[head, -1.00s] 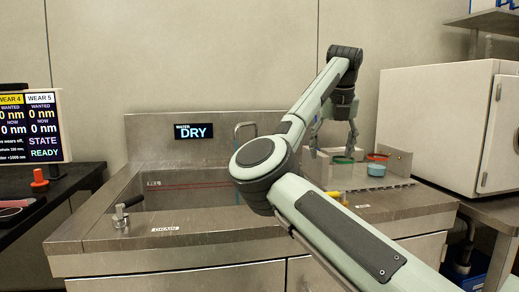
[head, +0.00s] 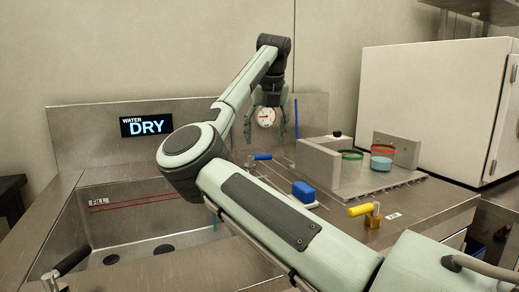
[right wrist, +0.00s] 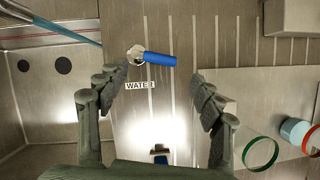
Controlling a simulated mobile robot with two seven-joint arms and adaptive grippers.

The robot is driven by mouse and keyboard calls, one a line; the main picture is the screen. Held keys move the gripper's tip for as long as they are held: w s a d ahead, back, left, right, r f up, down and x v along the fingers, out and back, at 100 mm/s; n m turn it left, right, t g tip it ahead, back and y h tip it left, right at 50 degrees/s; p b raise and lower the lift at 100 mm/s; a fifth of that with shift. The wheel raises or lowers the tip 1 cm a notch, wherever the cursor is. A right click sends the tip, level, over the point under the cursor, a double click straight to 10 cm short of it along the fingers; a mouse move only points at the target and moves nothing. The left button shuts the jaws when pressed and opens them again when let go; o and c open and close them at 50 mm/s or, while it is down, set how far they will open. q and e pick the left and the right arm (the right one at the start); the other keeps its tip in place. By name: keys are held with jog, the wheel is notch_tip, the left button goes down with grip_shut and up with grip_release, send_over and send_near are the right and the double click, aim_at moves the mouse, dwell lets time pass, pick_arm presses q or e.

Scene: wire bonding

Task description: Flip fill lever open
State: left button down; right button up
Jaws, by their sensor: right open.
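The lever with a blue handle (head: 262,157) is on the steel counter right of the basin, in the head view. In the right wrist view the blue lever (right wrist: 160,59) points right from a metal pivot, above a label reading WATER. My right gripper (head: 265,128) is open and empty above the counter near this lever. In the right wrist view the open fingertips (right wrist: 160,77) lie either side of the lever and label, apart from them. The display (head: 147,125) reads WATER DRY. My left gripper is not in view.
A round gauge (head: 266,117) shows behind my right gripper. A blue block (head: 304,194) and a yellow-handled valve (head: 361,210) are on the counter. A bracketed tray holds a green ring (head: 351,155) and a blue cup (head: 381,163). The basin (head: 140,215) is at left, with a black-handled lever (head: 73,262).

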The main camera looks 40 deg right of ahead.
aim_at(263, 157)
jog(key=x, duration=0.5)
jog(key=shift+f, duration=0.25)
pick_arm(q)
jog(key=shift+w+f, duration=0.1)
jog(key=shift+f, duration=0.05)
